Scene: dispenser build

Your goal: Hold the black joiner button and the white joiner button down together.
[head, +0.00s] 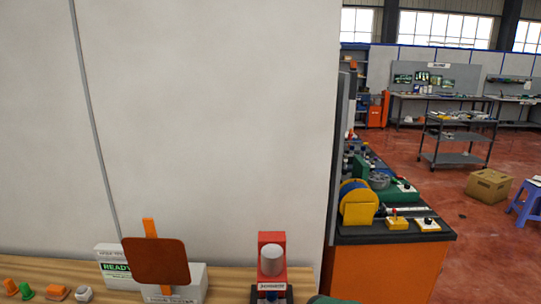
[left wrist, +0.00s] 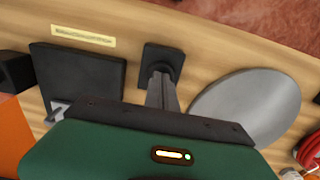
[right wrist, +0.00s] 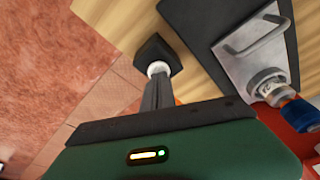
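In the right wrist view the white joiner button (right wrist: 158,69) sits on a small black square base. My right gripper (right wrist: 157,80) looks shut, its tips at or just above the button; whether they touch cannot be told. In the left wrist view a similar black square base (left wrist: 163,55) stands on the wooden bench. My left gripper (left wrist: 160,76) looks shut, with its tips over that base. A dark cap, apparently the black joiner button (left wrist: 160,68), barely shows at the tips. Neither gripper visibly holds anything. The head view shows neither button.
The head view shows a red machine (head: 271,243) with a white cylinder, and an orange paddle sign (head: 155,261). A grey disc (left wrist: 247,105) and a dark plate (left wrist: 78,80) flank my left gripper. A metal bracket (right wrist: 255,50) lies right of my right gripper.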

